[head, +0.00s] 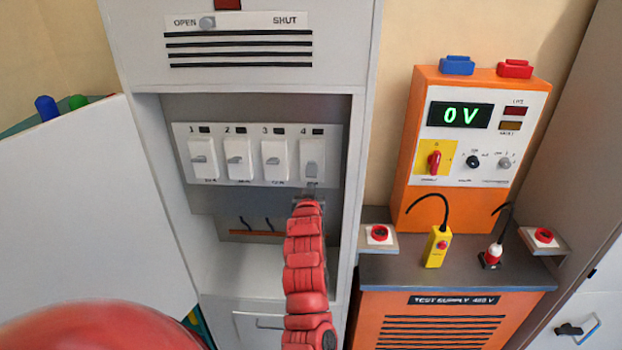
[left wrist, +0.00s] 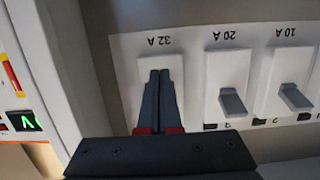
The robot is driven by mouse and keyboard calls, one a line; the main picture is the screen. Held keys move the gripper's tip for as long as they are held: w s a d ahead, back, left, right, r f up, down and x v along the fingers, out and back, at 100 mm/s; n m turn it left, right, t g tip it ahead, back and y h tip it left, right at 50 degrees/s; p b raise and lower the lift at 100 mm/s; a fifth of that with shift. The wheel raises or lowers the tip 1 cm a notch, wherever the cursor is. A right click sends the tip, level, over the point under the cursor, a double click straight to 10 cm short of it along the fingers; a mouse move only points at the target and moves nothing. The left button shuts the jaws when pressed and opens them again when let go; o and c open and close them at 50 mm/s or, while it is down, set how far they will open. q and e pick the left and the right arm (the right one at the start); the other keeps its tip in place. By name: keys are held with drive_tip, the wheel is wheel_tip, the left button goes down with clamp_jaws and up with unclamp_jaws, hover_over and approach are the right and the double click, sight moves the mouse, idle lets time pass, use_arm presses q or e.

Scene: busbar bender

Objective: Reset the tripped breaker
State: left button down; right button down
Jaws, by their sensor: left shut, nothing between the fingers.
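A white panel (head: 181,133) in the grey cabinet holds a row of breakers numbered 1 to 4. Breakers 1 (head: 202,160), 2 (head: 238,159) and 3 (head: 275,160) each show a grey lever. Breaker 4 (head: 312,150) is at the right end; in the left wrist view, upside down, it is the 32 A breaker (left wrist: 147,66). My left gripper (head: 311,186) is shut and empty, its fingertips in front of breaker 4's lower face. In the left wrist view the fingers (left wrist: 160,76) hide its lever, so contact and lever position cannot be told. My right gripper is not in view.
The recess walls (head: 343,220) stand close to the right of my left arm. Above is a slider (head: 208,22) marked OPEN and SHUT. An orange test supply (head: 403,170) at right reads 0 V.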

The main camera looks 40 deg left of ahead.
use_arm(q)
drive_tip(key=shift+r, duration=0.1)
idle(0.4)
drive_tip(key=f+v, duration=0.1)
drive_tip(key=v, duration=0.6)
drive_tip(key=shift+s+d+r, duration=0.25)
drive_tip(key=shift+s, duration=0.2)
idle(0.4)
